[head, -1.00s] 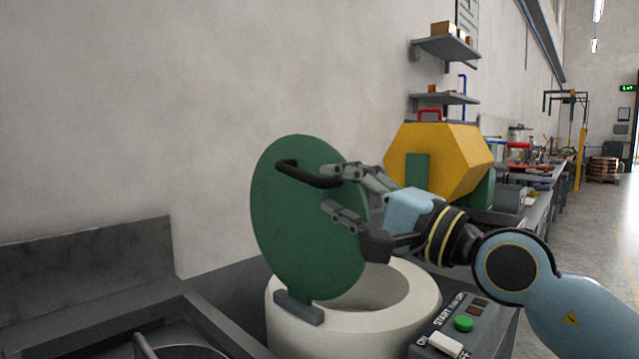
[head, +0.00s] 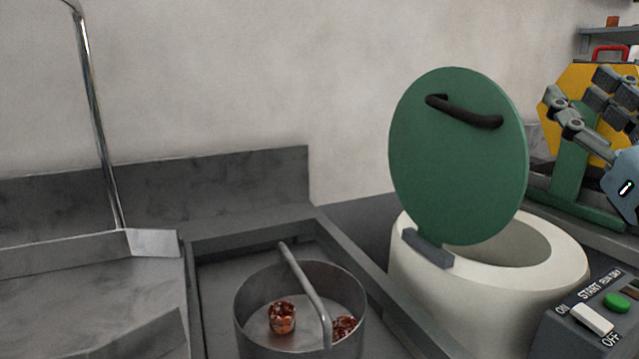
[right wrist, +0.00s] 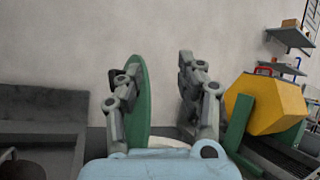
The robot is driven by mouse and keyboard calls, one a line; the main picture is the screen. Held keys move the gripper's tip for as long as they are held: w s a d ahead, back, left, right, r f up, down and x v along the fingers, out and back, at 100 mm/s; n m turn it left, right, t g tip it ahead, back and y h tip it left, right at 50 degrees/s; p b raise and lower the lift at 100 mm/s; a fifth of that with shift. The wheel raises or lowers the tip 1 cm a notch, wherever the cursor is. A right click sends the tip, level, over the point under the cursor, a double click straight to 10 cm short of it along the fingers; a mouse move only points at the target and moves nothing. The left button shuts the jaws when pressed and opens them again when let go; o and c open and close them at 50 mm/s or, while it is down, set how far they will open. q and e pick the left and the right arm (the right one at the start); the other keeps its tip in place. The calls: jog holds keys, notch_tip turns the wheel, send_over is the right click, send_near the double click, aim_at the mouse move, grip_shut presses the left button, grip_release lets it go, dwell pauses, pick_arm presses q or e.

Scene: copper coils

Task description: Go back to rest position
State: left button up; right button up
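My right gripper (head: 588,116) is at the right edge of the head view, to the right of the green lid and apart from its handle. In the right wrist view its two fingers (right wrist: 158,90) stand wide apart with nothing between them but wall. The round green lid (head: 455,165) with a black handle (head: 465,112) stands raised on the cream-coloured drum (head: 480,275), whose mouth is uncovered. The lid also shows in the right wrist view (right wrist: 138,105), behind the left finger. My left gripper is in neither view.
A metal basket (head: 300,335) with copper coils (head: 283,318) sits in a grey basin, left of the drum. A control panel (head: 600,315) with a green button is at the lower right. A yellow hexagonal barrel (head: 565,85) on a green stand is behind my right gripper.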

jog(key=s+d+f+m+g+h, duration=0.25)
jog(key=d+m+h, duration=0.2)
jog(key=m, duration=0.55)
jog(key=s+d+f+m+g+h, duration=0.1)
jog(key=d+f+m+g+h, duration=0.25)
jog(key=m+h, duration=0.4)
jog(key=s+d+f+m+g+y, duration=0.1)
jog(key=s+f+m+g, duration=0.15)
jog(key=f+m, duration=0.4)
jog(key=s+d+f+m+g+y, duration=0.1)
jog(key=s+d+f+m+g, duration=0.1)
jog(key=f+m+g, duration=0.35)
jog(key=s+a+f+m+g+y, duration=0.75)
jog(key=s+a+f+m, duration=0.35)
jog(key=s+f, duration=0.45)
notch_tip(320, 180, down, 28)
jog(key=s+d+n, duration=0.1)
jog(key=s+d, duration=0.1)
jog(key=s+f+g, duration=0.2)
jog(key=s+f, duration=1.2)
jog(key=s, duration=0.3)
jog(key=shift+s+d, duration=0.15)
jog(key=shift+d, duration=0.15)
